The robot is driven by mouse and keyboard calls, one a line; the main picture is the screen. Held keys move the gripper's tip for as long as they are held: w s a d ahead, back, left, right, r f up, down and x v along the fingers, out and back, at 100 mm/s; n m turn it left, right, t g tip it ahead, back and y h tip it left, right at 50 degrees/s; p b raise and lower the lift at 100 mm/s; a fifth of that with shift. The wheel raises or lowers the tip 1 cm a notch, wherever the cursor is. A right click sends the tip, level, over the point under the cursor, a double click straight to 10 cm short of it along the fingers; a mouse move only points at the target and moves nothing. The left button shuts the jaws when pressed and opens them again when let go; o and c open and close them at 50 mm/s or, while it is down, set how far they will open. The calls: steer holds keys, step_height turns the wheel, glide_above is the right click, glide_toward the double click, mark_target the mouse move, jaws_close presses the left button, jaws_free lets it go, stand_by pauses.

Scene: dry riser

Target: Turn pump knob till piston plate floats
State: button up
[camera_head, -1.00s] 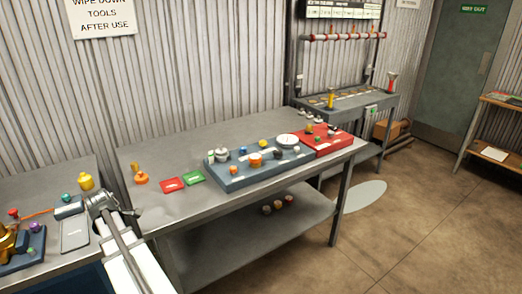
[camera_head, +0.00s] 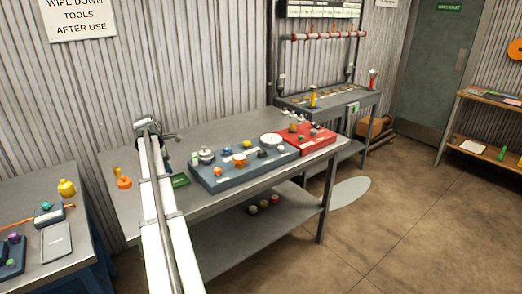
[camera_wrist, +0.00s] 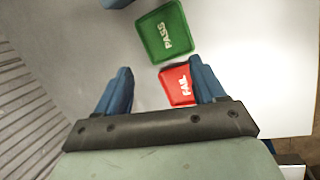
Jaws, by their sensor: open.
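A dark blue-grey pump board (camera_head: 245,177) lies on the metal bench, with an orange knob (camera_head: 240,160) near its middle. A white round dial or plate (camera_head: 271,140) and a silver domed part (camera_head: 206,155) also sit on it. I cannot tell which part is the piston plate or whether it floats. My gripper (camera_wrist: 162,82) is open and empty, its two blue fingers apart above the bench. In the wrist view, the red FAIL card (camera_wrist: 177,86) lies below and partly behind the right finger. The pump board is not recognisable in that view.
A green PASS card (camera_wrist: 165,32) lies beside the red one; it also shows in the head view (camera_head: 180,181). A red board (camera_head: 310,140) adjoins the pump board on the right. An orange-and-yellow item (camera_head: 123,182) stands at the bench's left end.

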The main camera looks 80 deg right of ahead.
steer(key=s+d+r+m+y, duration=0.1)
steer(key=s+d+r, duration=0.2)
steer(key=s+d, duration=0.5)
steer(key=s+d+r+m+y, duration=0.1)
steer(key=s+d+r, duration=0.2)
steer(key=s+d, duration=0.6)
step_height(320, 180, up, 5)
steer(key=y, duration=0.2)
glide_above(261, 150)
step_height(261, 150, down, 14)
steer(key=shift+s+a+r, duration=0.1)
steer(key=shift+m, duration=0.3)
steer(key=c, duration=1.1)
